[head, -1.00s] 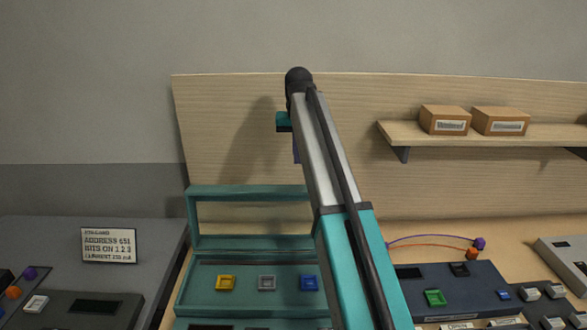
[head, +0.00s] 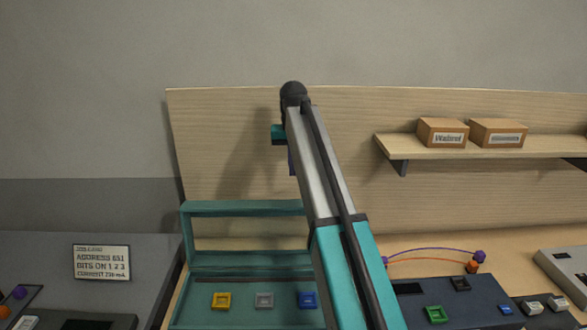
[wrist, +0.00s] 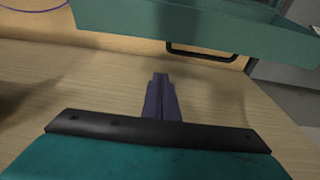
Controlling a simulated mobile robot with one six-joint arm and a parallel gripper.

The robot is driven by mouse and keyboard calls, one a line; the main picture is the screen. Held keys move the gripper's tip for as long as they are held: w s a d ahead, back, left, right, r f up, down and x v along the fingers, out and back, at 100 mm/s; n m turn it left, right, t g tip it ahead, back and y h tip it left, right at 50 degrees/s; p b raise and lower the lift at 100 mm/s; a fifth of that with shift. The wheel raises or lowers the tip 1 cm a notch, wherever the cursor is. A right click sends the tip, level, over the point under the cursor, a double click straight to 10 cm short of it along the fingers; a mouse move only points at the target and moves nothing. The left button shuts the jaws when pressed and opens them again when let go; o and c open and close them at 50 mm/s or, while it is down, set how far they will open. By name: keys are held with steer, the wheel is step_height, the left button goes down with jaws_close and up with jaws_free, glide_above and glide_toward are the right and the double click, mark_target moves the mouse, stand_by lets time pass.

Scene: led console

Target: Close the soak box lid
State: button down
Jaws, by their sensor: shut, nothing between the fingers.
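The teal soak box (head: 212,319) stands on the bench at lower centre in the head view. Its lid (head: 240,208), a teal frame with an open middle, stands raised at the back. My gripper (head: 292,162) is above the lid's top edge in the picture, mostly hidden behind my arm. In the wrist view my gripper (wrist: 161,78) is shut and empty, its fingers together over bare wood. A teal part (wrist: 190,25) with a black handle (wrist: 203,53) lies beyond the fingertips, apart from them. I cannot tell which part of the box it is.
Yellow, grey and blue square pieces (head: 264,300) sit in the box. A dark blue console (head: 410,305) with wires is to the right. A sign (head: 102,262) stands at left. A shelf (head: 480,148) with two cartons juts from the wooden backboard (head: 225,120).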

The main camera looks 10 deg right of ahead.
step_height(320, 180, down, 7)
steer(key=s+b, duration=0.2)
steer(key=b, duration=0.1)
steer(key=shift+s+a+f+b, duration=0.15)
steer(key=shift+s+a+b, duration=0.1)
steer(key=shift+s+b, duration=0.1)
stand_by(0.4)
steer(key=shift+s, duration=0.15)
stand_by(0.3)
